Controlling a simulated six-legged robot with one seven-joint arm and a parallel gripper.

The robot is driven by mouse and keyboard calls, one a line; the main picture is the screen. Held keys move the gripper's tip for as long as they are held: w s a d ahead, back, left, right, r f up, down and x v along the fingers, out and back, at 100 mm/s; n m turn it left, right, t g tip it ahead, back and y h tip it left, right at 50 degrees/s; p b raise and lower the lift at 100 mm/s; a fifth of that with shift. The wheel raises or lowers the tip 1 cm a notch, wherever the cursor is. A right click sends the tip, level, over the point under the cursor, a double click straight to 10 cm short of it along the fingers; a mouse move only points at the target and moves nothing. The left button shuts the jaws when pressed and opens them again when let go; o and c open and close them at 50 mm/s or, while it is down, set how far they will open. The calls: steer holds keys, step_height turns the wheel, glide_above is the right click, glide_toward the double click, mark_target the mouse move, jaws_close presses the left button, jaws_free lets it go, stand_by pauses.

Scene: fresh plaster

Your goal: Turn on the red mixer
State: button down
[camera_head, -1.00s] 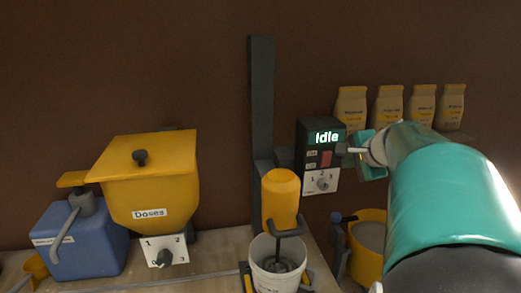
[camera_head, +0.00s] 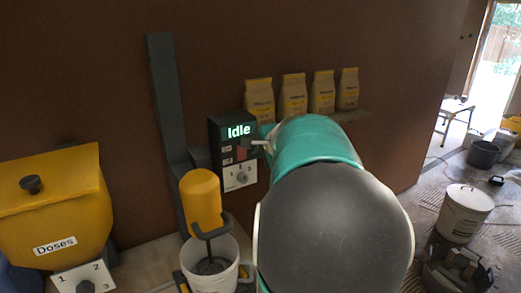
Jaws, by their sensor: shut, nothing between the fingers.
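The mixer (camera_head: 201,200) has an orange-yellow motor body, not red, on a dark grey upright post (camera_head: 168,110). Its shaft goes down into a white bucket (camera_head: 233,271). The dark control box (camera_head: 219,133) beside the post shows "Idle" in lit letters. A red button (camera_head: 241,154) sits below the display, above a white plate with a numbered dial (camera_head: 241,176). My gripper (camera_head: 258,142) is shut and empty, its thin tip at the box's right side, close to the red button. I cannot tell whether it touches. My teal arm hides the rest of the gripper.
A yellow "Doses" hopper (camera_head: 52,205) with its own dial stands at the left. Several bags (camera_head: 293,95) stand on a wall shelf behind my arm. A white lidded bucket (camera_head: 464,213) and other containers are on the floor at the right.

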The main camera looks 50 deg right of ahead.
mark_target(242, 152)
steer(key=w, duration=0.2)
steer(key=w+d+f, duration=0.1)
steer(key=w, duration=0.1)
steer(key=w+d, duration=0.1)
steer(key=w, duration=0.1)
steer(key=shift+w+f, duration=0.3)
steer(key=shift+w, duration=0.05)
